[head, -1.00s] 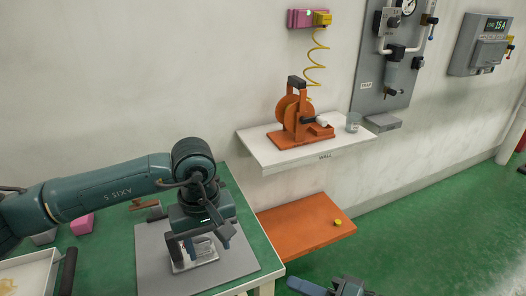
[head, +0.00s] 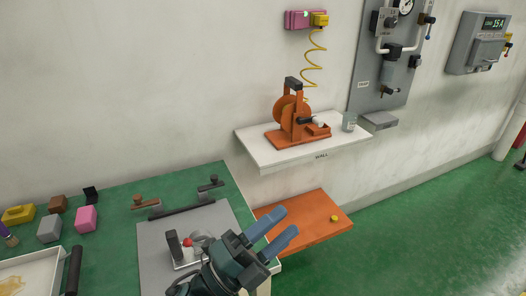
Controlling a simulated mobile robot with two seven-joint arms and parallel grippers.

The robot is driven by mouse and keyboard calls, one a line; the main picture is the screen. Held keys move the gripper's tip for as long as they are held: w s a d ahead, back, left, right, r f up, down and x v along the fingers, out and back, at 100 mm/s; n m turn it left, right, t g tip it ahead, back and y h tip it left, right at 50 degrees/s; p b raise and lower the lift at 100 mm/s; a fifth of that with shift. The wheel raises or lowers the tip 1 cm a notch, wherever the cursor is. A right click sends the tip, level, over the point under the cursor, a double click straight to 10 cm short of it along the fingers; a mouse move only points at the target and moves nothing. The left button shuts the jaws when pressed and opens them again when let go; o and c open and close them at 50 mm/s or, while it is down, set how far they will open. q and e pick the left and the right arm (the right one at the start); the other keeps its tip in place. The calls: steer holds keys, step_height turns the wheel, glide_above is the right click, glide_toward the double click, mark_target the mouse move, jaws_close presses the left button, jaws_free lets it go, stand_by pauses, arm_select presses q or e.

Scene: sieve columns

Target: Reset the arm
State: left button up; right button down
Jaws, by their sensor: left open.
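My left gripper (head: 283,223) shows at the bottom middle of the head view. Its two blue-grey fingers are apart with nothing between them, and they point up and to the right. It is in front of the right edge of the green table, with the orange shelf behind its fingertips. Its dark wrist covers part of a grey board (head: 158,250) and part of a small metal fixture with a red knob (head: 187,242). My right gripper is not in view.
On the green table (head: 130,190) are pink (head: 86,218), grey and brown blocks, a yellow piece and a white tray (head: 30,272). A white wall shelf (head: 262,153) holds an orange reel device (head: 292,118). An orange shelf (head: 318,218) sits lower. Green floor is clear at right.

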arm_select(q)
steer(key=w+a+f+n+t+y, duration=0.1)
steer(key=a+f+n+t+y, duration=0.3)
steer(key=a+f+n+y, duration=0.75)
steer(key=s+a+f+n+g+y+p, duration=0.1)
steer(key=s+a+f+n+g+y, duration=0.3)
steer(key=s+f+n, duration=0.6)
step_height(320, 180, down, 3)
steer(key=a+n+g, duration=0.1)
steer(key=n, duration=0.3)
steer(key=shift+s+a+f+g, duration=0.15)
steer(key=shift+a+g, duration=0.05)
steer(key=shift+g, duration=0.2)
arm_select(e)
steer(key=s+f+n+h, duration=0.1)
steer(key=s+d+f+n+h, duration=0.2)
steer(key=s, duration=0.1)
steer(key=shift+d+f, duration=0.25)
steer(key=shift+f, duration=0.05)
